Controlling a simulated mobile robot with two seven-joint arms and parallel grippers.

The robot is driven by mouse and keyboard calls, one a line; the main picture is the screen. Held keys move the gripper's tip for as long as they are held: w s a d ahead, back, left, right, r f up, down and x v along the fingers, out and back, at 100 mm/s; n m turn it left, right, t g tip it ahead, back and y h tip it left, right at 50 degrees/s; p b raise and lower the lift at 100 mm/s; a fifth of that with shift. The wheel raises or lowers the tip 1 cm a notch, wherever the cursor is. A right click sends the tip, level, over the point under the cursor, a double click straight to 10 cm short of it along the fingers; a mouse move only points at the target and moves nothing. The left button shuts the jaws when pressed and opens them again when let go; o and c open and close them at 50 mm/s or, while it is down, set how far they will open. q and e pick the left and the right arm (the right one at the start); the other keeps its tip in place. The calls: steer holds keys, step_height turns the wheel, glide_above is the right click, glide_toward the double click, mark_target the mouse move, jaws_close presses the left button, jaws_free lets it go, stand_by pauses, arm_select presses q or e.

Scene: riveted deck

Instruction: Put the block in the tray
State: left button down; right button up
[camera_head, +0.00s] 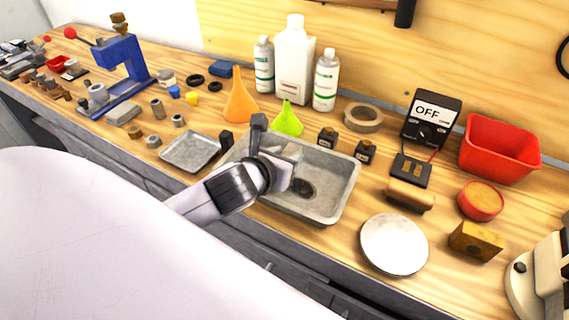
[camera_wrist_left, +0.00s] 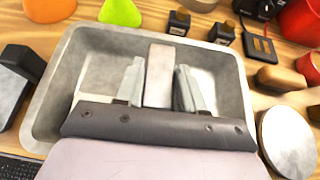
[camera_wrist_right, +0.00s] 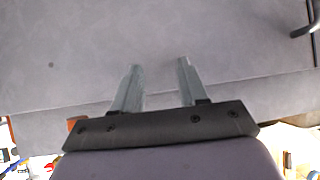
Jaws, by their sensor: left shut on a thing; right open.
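A pale, narrow block (camera_wrist_left: 160,75) is held between the fingers of my left gripper (camera_wrist_left: 160,68) in the left wrist view. In the head view my left gripper (camera_head: 283,158) is over the large grey metal tray (camera_head: 335,205), whose walls also show in the left wrist view (camera_wrist_left: 233,95). The gripper hides much of the block in the head view. I cannot tell whether the block touches the tray floor. My right gripper (camera_wrist_right: 160,68) is open and empty in front of a plain grey surface; it is not seen in the head view.
A shallow metal pan (camera_head: 190,151) lies left of the tray. Funnels (camera_head: 240,100) and white bottles (camera_head: 294,62) stand behind it. A pale disc (camera_head: 394,245), wooden block (camera_head: 476,241), red bin (camera_head: 498,150) and meter (camera_head: 430,120) are to the right.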

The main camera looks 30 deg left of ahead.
arm_select(q)
steer(key=shift+f, duration=1)
steer(key=shift+f, duration=0.1)
steer(key=c, duration=0.7)
jaws_free()
steer(key=shift+f, duration=0.1)
